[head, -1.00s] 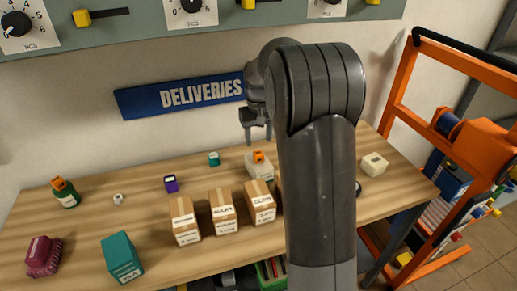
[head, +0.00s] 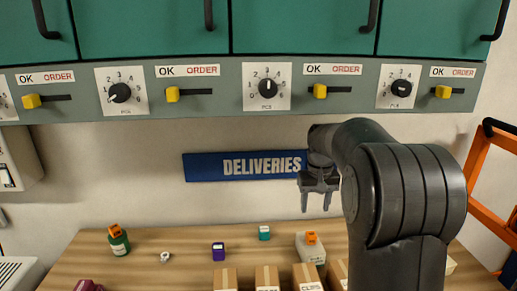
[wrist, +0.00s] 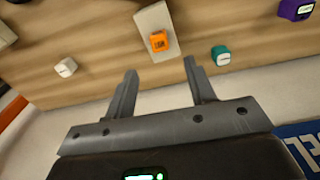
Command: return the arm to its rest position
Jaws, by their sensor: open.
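My gripper (head: 318,200) hangs in front of the wall, at the right end of the blue DELIVERIES sign (head: 245,165), above the back of the wooden table. Its two fingers point down, spread apart with nothing between them. In the wrist view my gripper (wrist: 160,85) also shows open and empty. Beyond its fingertips lie a pale box with an orange item on it (wrist: 159,41) and a small teal item (wrist: 221,55). My arm is bent, with its upper part at the right of the head view.
The wooden table (head: 185,265) holds a green bottle-like item (head: 118,240), a purple item (head: 218,252), a teal item (head: 264,232) and several cardboard boxes (head: 267,278). A grey panel with dials (head: 220,115) runs above, under teal cabinets (head: 300,25). An orange frame (head: 490,175) stands at right.

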